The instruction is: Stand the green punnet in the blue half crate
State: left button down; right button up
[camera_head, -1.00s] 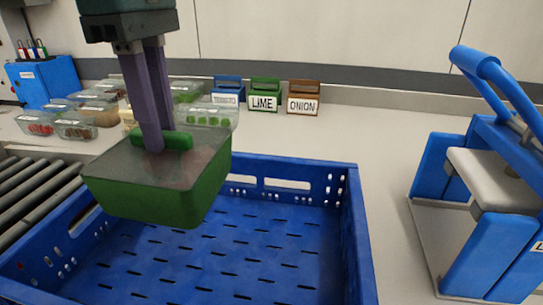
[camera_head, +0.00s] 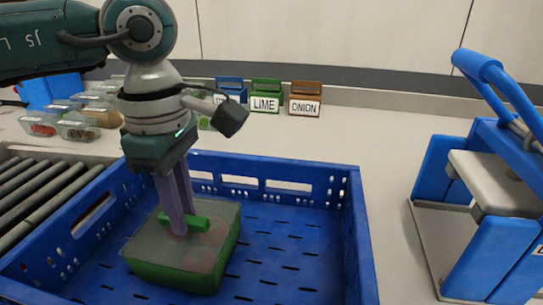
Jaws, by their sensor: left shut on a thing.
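The green punnet (camera_head: 175,277) has a greyish see-through lid with a green handle on top. It is inside the blue half crate (camera_head: 357,225), in its left part, upright and level. My left gripper (camera_head: 185,226) points down and is shut on the punnet's handle. The punnet looks at or close to the crate floor; I cannot tell whether it touches. The crate's right part is empty, with a slotted floor. My right gripper is not in view.
A roller conveyor (camera_head: 45,195) runs at the left. Behind stand clear-lidded punnets (camera_head: 78,128) and card holders marked LIME (camera_head: 265,97) and ONION (camera_head: 305,98). A blue press-like device (camera_head: 485,180) stands at the right.

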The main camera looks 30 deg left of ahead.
pick_arm(q)
jog(key=shift+f, duration=0.2)
jog(key=c, duration=0.8)
grip_release()
jog(key=shift+r, duration=0.1)
jog(key=shift+c, duration=0.2)
jog(key=shift+r, duration=0.2)
notch_tip(320, 180, up, 12)
jog(key=shift+b, duration=0.3)
jog(key=shift+d, duration=0.1)
